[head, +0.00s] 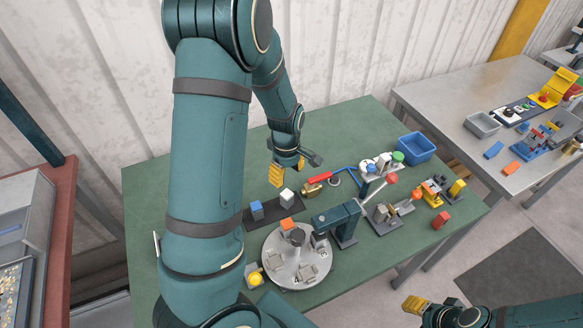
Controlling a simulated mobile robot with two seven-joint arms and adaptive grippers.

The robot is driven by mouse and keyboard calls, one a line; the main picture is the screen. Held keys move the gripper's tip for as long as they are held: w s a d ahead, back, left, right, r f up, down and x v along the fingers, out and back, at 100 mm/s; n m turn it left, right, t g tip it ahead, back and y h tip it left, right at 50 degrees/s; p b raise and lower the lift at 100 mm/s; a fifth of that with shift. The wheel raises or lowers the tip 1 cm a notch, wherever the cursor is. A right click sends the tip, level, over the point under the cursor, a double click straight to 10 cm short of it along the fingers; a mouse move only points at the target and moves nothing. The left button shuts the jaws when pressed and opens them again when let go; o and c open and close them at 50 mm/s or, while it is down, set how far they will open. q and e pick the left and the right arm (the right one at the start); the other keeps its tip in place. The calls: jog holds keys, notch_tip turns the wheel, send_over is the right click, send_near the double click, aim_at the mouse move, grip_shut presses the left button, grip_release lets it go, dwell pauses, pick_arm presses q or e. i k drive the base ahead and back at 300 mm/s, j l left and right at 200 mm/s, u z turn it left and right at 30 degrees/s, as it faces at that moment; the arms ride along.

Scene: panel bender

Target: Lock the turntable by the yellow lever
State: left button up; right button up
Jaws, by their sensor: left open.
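The round grey turntable (305,270) lies at the front of the green table, with small fixtures and an orange block on top. A small yellow part (255,279) on a light base sits at its front-left edge. It may be the yellow lever, but its shape is too small to tell. My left gripper (288,172) is open and empty, above the back of the table, well behind the turntable and apart from it. My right gripper (416,305) is at the lower right, off the table's front edge. Its yellow pad shows, but its opening is unclear.
A dark blue-green bender arm (337,218) stands right of the turntable. A dark strip (262,215) with blue and white blocks lies behind it. A red-handled valve (318,179), a blue bin (416,147) and several fixtures crowd the right. The back-left table is mostly clear.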

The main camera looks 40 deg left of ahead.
aim_at(254, 279)
jog(key=k, duration=1.5)
